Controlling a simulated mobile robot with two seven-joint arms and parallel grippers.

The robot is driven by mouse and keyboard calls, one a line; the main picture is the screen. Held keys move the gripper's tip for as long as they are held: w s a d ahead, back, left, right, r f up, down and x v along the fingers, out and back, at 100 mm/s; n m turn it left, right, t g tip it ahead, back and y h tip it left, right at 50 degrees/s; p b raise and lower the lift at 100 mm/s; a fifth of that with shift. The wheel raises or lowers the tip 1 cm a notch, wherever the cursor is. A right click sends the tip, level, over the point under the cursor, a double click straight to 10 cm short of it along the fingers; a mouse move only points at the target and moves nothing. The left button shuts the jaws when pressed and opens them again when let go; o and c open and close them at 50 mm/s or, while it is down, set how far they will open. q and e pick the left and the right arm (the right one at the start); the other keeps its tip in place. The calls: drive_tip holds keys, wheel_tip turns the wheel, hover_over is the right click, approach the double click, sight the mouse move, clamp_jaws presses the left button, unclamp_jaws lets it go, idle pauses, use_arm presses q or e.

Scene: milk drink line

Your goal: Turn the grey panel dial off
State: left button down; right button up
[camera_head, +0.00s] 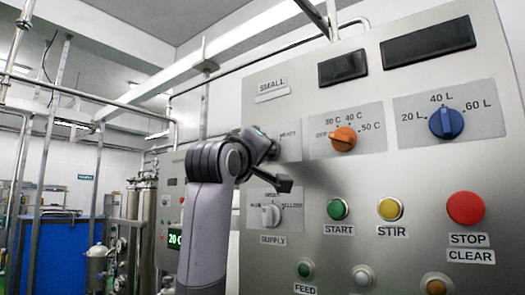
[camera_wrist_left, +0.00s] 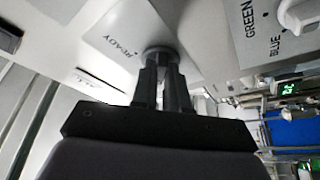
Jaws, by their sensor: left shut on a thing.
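The grey dial (camera_wrist_left: 160,53) sits on a light plate (camera_wrist_left: 120,40) marked READY in the left wrist view. My left gripper (camera_wrist_left: 164,74) is shut on this dial, with one dark finger on each side of it. The fingers hide part of the dial, and its pointer setting cannot be read. In the head view my left gripper (camera_head: 268,147) reaches the same plate (camera_head: 290,148) below the SMALL label, and my arm hides the dial and part of the lettering. My right gripper is not in view.
A white SUPPLY dial (camera_head: 271,215) is just below. An orange temperature dial (camera_head: 343,138) and a blue litre dial (camera_head: 446,122) are to the right. Green START (camera_head: 338,209), yellow STIR (camera_head: 390,208) and red STOP (camera_head: 465,207) buttons lie lower right.

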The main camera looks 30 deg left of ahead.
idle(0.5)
use_arm(q)
drive_tip(key=c, duration=1.1)
unclamp_jaws()
drive_tip(key=shift+c, duration=0.2)
drive_tip(key=b+v, duration=0.2)
drive_tip(key=v, duration=0.5)
drive_tip(key=shift+b, duration=0.35)
drive_tip(key=shift+s, duration=0.1)
